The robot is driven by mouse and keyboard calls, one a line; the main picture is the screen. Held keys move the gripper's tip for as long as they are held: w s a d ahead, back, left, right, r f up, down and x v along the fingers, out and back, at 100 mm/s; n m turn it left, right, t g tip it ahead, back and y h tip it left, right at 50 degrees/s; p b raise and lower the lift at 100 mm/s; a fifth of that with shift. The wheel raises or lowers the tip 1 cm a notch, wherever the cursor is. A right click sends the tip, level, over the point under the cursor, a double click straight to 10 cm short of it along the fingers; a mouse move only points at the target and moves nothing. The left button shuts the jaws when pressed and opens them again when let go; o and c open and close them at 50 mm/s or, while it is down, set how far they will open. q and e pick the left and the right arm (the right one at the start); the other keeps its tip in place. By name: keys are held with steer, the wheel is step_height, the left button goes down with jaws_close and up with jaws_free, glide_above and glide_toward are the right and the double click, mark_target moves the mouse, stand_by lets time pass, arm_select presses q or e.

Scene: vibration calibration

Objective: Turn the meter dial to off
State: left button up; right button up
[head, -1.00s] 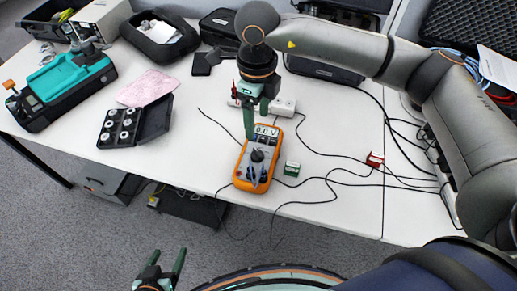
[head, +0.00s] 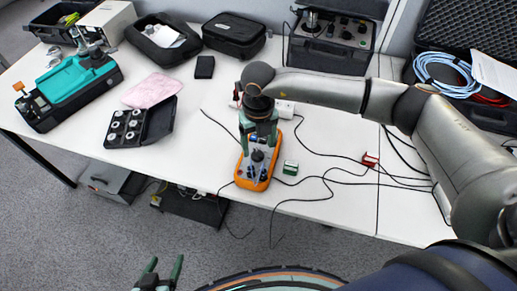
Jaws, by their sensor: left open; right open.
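The orange meter (head: 243,182) lies on the white table near its front edge, with a dark dial (head: 257,156) on its face and dark plugs at its lower end. My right gripper (head: 260,143) is open, pointing down over the upper part of the meter, with its fingers near the dial. Whether the fingers touch the dial cannot be told. The gripper hides the meter's display. My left gripper (head: 160,270) is open and empty at the bottom of the view, in front of the table and well away from the meter.
A green block (head: 290,168) and a red block (head: 370,159) lie right of the meter among black cables. A black case with round weights (head: 125,127), a pink cloth (head: 150,88) and a teal device (head: 72,88) stand left.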

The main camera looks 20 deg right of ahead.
mark_target(259, 154)
steer(key=shift+f, duration=1.65)
jaws_close()
